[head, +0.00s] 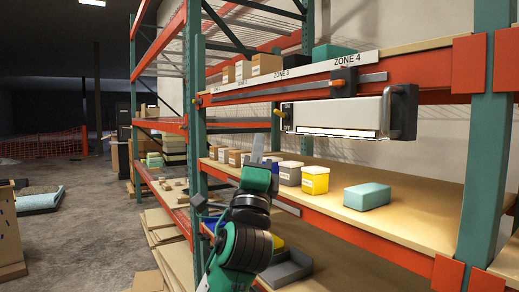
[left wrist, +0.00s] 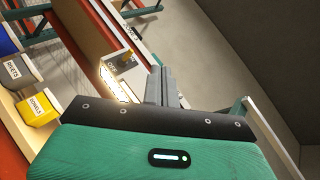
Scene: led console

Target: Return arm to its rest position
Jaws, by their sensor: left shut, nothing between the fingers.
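My left gripper (head: 257,146) points up in front of the middle shelf in the head view, its arm coming up from the bottom. Its grey fingers (left wrist: 160,86) are shut together with nothing between them. The white LED console (head: 340,114) hangs under the upper shelf beam, right of and above the gripper, with its lower strip lit. Its labelled left end (head: 286,117) is apart from the fingertips in the head view. The left wrist view shows this labelled end panel (left wrist: 121,66) with a yellow part, behind the fingers. My right gripper is not in view.
The middle shelf holds a yellow bin (head: 315,181), a teal box (head: 367,196) and several cartons. A green upright post (head: 194,110) stands left of my arm. A dark grey tray (head: 288,268) lies below. The aisle floor (head: 85,225) at left has free room.

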